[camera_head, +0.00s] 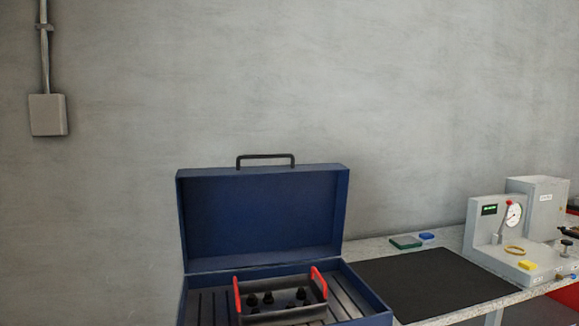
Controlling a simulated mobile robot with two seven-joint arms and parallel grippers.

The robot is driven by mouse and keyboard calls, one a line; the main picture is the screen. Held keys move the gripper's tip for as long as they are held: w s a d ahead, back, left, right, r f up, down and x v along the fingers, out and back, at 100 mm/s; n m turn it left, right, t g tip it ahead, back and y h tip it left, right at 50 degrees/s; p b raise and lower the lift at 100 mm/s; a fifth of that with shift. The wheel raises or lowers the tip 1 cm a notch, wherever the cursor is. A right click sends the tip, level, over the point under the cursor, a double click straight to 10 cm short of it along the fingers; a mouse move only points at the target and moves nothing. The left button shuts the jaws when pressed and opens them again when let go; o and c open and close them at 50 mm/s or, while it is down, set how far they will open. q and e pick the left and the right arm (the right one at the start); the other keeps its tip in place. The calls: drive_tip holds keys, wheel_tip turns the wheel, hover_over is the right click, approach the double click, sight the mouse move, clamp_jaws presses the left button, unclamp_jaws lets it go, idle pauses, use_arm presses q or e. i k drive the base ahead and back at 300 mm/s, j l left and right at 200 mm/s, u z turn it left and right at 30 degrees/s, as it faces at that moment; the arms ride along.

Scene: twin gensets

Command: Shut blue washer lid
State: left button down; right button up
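The blue washer (368,302) stands at the lower middle of the head view, its lower part cut off by the bottom edge. Its blue lid (262,218) is open and stands up at the back, leaning against or close to the wall. A dark bar handle (265,156) sits on the lid's top edge. Inside the washer, a grey tray (284,314) with red end handles rests on the slatted rack and holds several dark knob-like parts. Neither of my grippers shows in this view.
A workbench (442,239) stands right of the washer with a black mat (425,283) on it. A green block (405,242) and a blue block (427,236) lie behind the mat. A grey gauge device (497,232) stands at the right. A grey wall box (47,115) hangs upper left.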

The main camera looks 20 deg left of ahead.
sight(238, 216)
drive_tip(key=j+z, duration=0.2)
drive_tip(key=z, duration=0.15)
drive_tip(key=j+z, duration=0.2)
drive_tip(key=z, duration=0.2)
drive_tip(key=k+j+z, duration=0.1)
drive_tip(key=z, duration=0.25)
drive_tip(key=k+j+z, duration=0.2)
drive_tip(key=j+z, duration=0.15)
drive_tip(key=k+j+z, duration=0.2)
drive_tip(key=j+z, duration=0.15)
drive_tip(key=j, duration=0.15)
drive_tip(key=k+j+z, duration=0.25)
drive_tip(key=k+j, duration=0.4)
